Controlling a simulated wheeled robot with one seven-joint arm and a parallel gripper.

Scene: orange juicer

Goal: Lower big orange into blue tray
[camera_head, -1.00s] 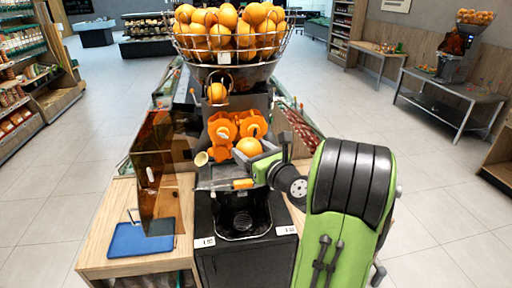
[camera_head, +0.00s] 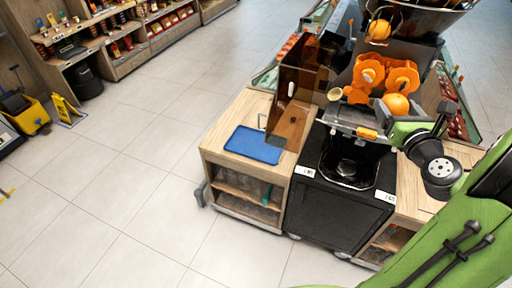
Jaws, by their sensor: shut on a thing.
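The blue tray (camera_head: 254,145) lies flat on the wooden counter (camera_head: 228,127) left of the juicer, and no orange shows in it. The big orange (camera_head: 396,105) is at my gripper (camera_head: 394,118), in front of the juicer's orange pressing drums (camera_head: 386,73). My gripper is shut on the orange, though its fingers are mostly hidden by the orange and the green wrist. The gripper is right of the tray and higher than it.
Another orange (camera_head: 379,30) sits in the chute above the drums. A black bin opening (camera_head: 347,165) lies below.

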